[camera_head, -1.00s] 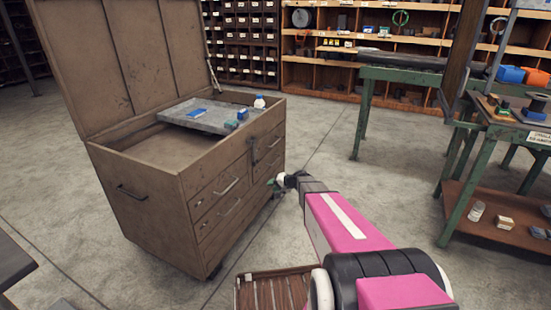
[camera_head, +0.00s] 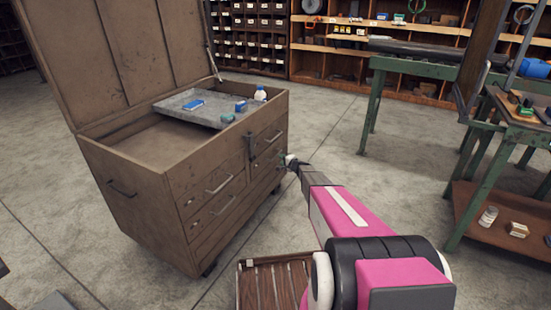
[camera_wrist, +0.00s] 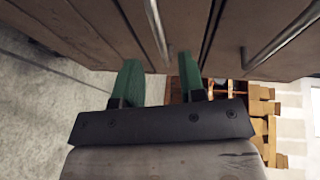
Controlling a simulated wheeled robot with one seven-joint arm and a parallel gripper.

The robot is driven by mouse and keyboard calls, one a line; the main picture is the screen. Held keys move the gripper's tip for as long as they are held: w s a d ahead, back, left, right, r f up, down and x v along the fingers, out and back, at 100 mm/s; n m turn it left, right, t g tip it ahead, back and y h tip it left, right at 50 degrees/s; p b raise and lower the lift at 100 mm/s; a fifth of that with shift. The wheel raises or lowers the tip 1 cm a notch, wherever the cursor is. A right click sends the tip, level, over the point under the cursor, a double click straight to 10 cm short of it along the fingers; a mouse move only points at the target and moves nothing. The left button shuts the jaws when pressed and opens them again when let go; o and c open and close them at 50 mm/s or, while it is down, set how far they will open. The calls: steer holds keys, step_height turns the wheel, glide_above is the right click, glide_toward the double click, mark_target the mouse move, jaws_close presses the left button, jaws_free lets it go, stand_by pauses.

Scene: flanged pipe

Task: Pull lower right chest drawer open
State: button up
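The brown tool chest (camera_head: 150,200) stands at left with its lid up. Its front has drawers in two columns with bar handles, over a long bottom drawer. The lower right drawer (camera_head: 262,164) looks shut; its handle is hard to make out near my gripper. My gripper (camera_head: 285,160) is at the right part of the chest front, at about that drawer's height. In the wrist view, the green fingers (camera_wrist: 160,64) are apart with nothing clearly between them. They point at the drawer fronts. One metal handle (camera_wrist: 157,28) lies just beyond the gap, and another handle (camera_wrist: 283,32) is farther right.
A grey tray (camera_head: 195,106) with small items sits in the chest top. A slatted wooden object (camera_head: 272,284) is on the floor by my arm. A green-legged workbench (camera_head: 480,170) is at right. Shelves (camera_head: 340,60) line the back. The floor between chest and bench is clear.

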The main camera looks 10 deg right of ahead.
mark_target(275, 157)
steer(key=x, duration=0.7)
jaws_close()
